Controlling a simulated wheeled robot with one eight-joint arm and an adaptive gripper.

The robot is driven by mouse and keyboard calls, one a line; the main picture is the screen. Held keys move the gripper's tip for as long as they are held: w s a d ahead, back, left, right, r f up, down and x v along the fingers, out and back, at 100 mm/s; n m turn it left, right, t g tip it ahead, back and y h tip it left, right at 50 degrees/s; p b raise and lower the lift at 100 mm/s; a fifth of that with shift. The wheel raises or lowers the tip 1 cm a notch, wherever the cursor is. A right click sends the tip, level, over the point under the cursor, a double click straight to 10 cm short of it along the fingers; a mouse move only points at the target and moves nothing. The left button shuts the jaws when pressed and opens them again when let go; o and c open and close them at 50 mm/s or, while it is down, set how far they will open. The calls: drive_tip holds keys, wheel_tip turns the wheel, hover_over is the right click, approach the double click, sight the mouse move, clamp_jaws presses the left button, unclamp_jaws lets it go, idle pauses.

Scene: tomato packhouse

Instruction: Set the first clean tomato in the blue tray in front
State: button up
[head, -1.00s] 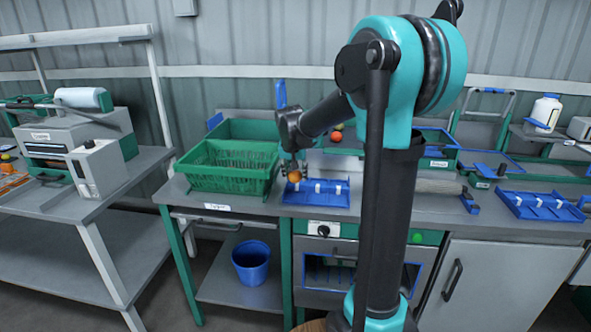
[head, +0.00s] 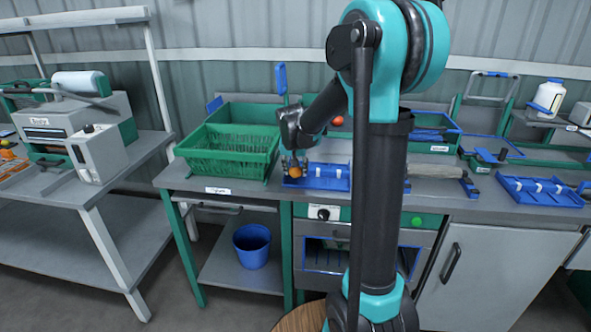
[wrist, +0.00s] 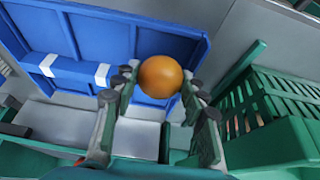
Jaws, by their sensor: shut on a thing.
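An orange tomato (head: 296,171) is held between the fingertips of my gripper (head: 294,164), which is shut on it. In the wrist view the round tomato (wrist: 161,77) sits between the two dark fingers of my gripper (wrist: 160,82). The blue tray (head: 340,180) lies on the front of the grey bench, and the tomato is at its left end. In the wrist view the blue tray (wrist: 110,30) is behind the tomato, with white-marked dividers. I cannot tell whether the tomato touches the tray floor.
A green crate (head: 228,170) stands close to the left of my gripper; its slatted wall (wrist: 265,105) shows in the wrist view. Another blue tray (head: 540,200) lies farther right. A blue bucket (head: 251,246) is on the lower shelf. A red tomato (head: 337,121) is behind.

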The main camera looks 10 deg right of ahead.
idle(0.3)
drive_tip(key=o, duration=0.9)
drive_tip(key=shift+c, duration=0.5)
drive_tip(key=shift+c, duration=1.3)
drive_tip(key=shift+r, duration=3.05)
